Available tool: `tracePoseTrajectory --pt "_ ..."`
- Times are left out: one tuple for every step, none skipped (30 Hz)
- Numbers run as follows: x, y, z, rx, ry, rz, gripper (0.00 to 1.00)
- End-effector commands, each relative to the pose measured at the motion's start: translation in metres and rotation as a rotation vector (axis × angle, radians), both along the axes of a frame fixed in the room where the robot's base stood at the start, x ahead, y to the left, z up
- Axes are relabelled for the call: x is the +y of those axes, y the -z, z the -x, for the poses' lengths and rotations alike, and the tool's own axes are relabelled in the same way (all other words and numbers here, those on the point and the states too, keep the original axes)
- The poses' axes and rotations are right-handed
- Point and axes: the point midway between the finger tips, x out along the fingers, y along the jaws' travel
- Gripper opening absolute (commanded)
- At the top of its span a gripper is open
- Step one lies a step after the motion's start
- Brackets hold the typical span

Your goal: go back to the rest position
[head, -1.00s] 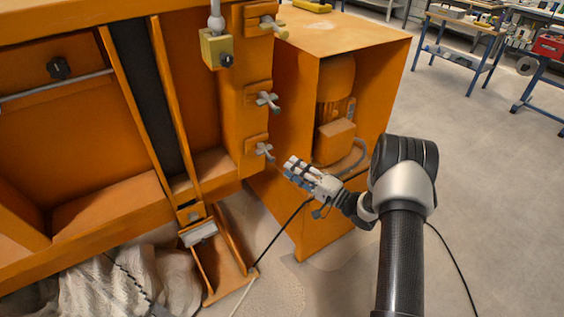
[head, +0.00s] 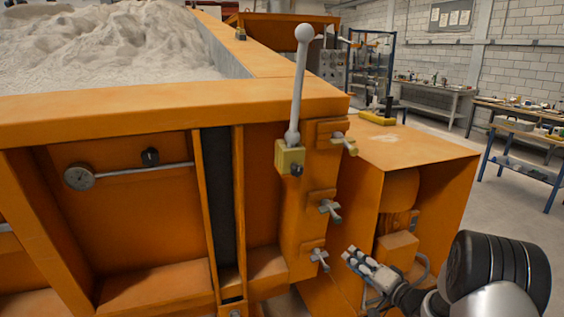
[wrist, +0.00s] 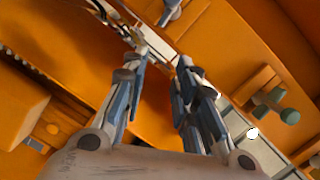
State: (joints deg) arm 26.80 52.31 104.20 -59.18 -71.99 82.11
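My gripper (head: 368,268) is at the lower right of the head view, just right of the lowest wing clamp (head: 319,257) on the orange sandbed frame (head: 150,120). A gap shows between them in the picture. In the wrist view, the fingers of my gripper (wrist: 158,68) are spread apart with nothing between them. Orange metal lies behind them. A green-tipped clamp handle (wrist: 288,115) shows to the right of the fingers.
A lever with a white ball knob (head: 304,35) stands on a yellow block. Two more wing clamps (head: 328,208) (head: 345,141) sit above the lowest one. The motor housing (head: 430,150) is close behind my gripper. Open floor (head: 510,240) lies right.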

Motion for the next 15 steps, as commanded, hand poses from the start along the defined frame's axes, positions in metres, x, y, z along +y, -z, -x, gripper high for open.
tracePoseTrajectory --pt "0.0 -0.027 -0.007 -0.006 0.044 0.109 0.27" --pt "-0.002 -0.037 -0.01 -0.001 0.075 0.17 0.27" --pt "-0.005 -0.051 -0.011 0.01 0.113 0.25 0.27" --pt "-0.008 -0.062 -0.011 0.019 0.14 0.307 0.27" --pt "-0.009 -0.072 -0.009 0.03 0.166 0.364 0.27" --pt "-0.012 -0.086 -0.005 0.048 0.199 0.434 0.27" --pt "-0.013 -0.096 0.0 0.061 0.222 0.485 0.27" --pt "-0.015 -0.105 0.005 0.079 0.243 0.533 0.27" --pt "-0.016 -0.118 0.015 0.103 0.268 0.594 0.27" --pt "-0.017 -0.127 0.023 0.124 0.285 0.637 0.27" --pt "-0.017 -0.134 0.033 0.146 0.298 0.678 0.27" --pt "-0.017 -0.144 0.047 0.178 0.313 0.73 0.27" --pt "-0.016 -0.151 0.059 0.203 0.322 0.766 0.27" --pt "-0.015 -0.157 0.071 0.229 0.327 0.801 0.27" --pt "-0.013 -0.164 0.09 0.266 0.33 0.842 0.27"
